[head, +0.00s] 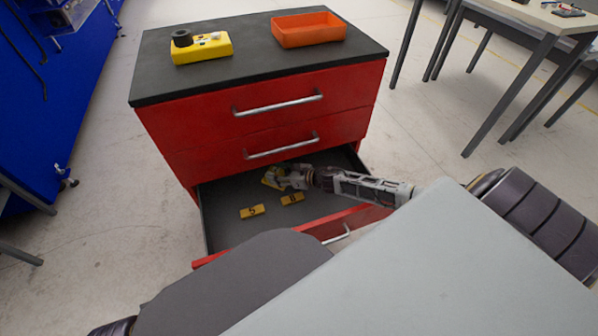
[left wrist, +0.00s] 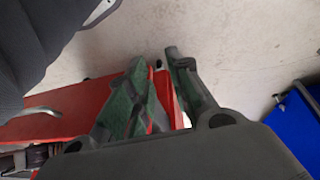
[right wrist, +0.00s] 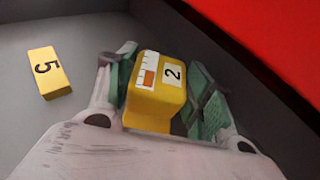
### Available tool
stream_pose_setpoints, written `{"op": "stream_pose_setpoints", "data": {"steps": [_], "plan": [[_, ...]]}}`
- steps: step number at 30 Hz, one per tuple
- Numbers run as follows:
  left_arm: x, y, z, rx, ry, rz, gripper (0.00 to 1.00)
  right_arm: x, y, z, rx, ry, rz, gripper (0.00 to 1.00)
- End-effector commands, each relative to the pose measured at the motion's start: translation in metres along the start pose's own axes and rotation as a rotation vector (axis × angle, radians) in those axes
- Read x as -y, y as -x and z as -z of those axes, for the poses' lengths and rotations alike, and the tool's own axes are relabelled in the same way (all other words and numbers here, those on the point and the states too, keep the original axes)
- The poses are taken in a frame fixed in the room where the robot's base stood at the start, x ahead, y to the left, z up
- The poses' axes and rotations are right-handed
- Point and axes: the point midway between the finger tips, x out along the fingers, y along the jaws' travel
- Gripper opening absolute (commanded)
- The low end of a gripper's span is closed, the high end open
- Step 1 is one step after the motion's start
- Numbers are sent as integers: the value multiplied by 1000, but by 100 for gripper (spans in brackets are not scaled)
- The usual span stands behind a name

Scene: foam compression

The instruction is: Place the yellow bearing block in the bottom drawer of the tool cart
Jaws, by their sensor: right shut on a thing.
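The yellow bearing block (right wrist: 158,90), marked 2 with a white scale label, sits between the green-padded fingers of my right gripper (right wrist: 165,82). My right gripper (head: 276,177) is shut on it, inside the pulled-out bottom drawer (head: 228,228) of the tool cart (head: 170,125). In the head view the block (head: 268,181) is partly hidden by the gripper. I cannot tell whether it touches the drawer floor. My left gripper (left wrist: 156,58) is open and empty in the left wrist view, near red drawer-coloured panels, and is not seen in the head view.
Two yellow blocks lie in the drawer, one marked 5 (head: 252,211) and another (head: 292,198). The cart's upper drawers are shut. On its top stand an orange tray (head: 309,44) and a yellow block with parts (head: 203,56). A blue cabinet (head: 60,100) is at left, tables at right.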

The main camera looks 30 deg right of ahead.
Motion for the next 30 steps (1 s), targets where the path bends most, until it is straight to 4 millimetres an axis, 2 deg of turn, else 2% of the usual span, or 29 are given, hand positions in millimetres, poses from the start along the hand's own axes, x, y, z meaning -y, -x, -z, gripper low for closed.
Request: {"op": "stream_pose_setpoints", "data": {"steps": [3, 9, 23, 30], "plan": [[-2, -1, 0, -13, 0, -8, 21, 14, 12, 5, 0, 2, 1, 8], [-5, -11, -6, -13, 1, -19, 21, 28, 26, 9, 1, 1, 0, 8], [-4, -15, -5, -18, -1, -17, 21, 31, 28, 9, 2, 1, 1, 8], [-4, -18, -2, -35, 0, -22, 21, 45, 42, 15, 0, 1, 1, 8]]}}
